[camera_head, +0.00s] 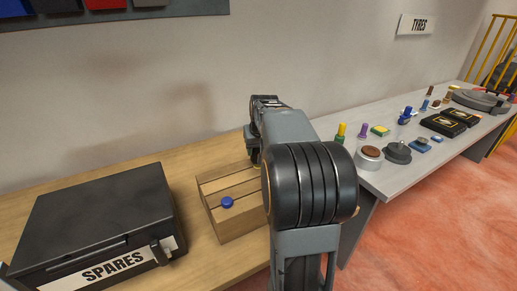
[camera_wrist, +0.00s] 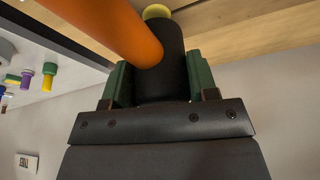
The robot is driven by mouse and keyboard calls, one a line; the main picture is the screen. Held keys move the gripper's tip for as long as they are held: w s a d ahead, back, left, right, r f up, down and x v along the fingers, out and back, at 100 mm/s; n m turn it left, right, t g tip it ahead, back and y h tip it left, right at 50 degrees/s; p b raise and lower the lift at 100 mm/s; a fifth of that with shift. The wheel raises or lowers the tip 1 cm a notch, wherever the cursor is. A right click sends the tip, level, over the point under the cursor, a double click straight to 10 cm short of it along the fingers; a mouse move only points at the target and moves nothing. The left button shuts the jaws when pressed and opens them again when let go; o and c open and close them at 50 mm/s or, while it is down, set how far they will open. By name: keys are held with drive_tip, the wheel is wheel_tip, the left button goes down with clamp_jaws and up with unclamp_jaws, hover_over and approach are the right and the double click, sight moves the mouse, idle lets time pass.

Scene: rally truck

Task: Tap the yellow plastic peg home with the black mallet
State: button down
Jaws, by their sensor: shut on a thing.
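In the wrist view my gripper (camera_wrist: 160,82) is shut on the black mallet (camera_wrist: 158,85), with one green pad on each side of its dark cylindrical head. The mallet's orange handle (camera_wrist: 115,28) sticks out toward the upper left. A round yellow piece, which looks like the yellow peg (camera_wrist: 157,11), shows just past the far end of the head, against the wood. I cannot tell whether they touch. In the head view my arm hides the mallet and this yellow piece. A wooden block (camera_head: 222,186) with a blue peg (camera_head: 227,202) stands left of my arm.
A black SPARES case (camera_head: 95,215) stands left on the wooden bench (camera_head: 215,270). The grey table (camera_head: 390,182) at right holds several small parts, including another yellow-topped peg (camera_head: 341,130), a purple peg (camera_head: 363,131) and a round tin (camera_head: 369,160). A wall rises behind.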

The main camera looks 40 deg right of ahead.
drive_tip(key=shift+r, duration=0.75)
drive_tip(key=shift+r+p, duration=0.15)
drive_tip(key=shift+p, duration=0.15)
wheel_tip(320, 180, up, 5)
drive_tip(key=p, duration=0.4)
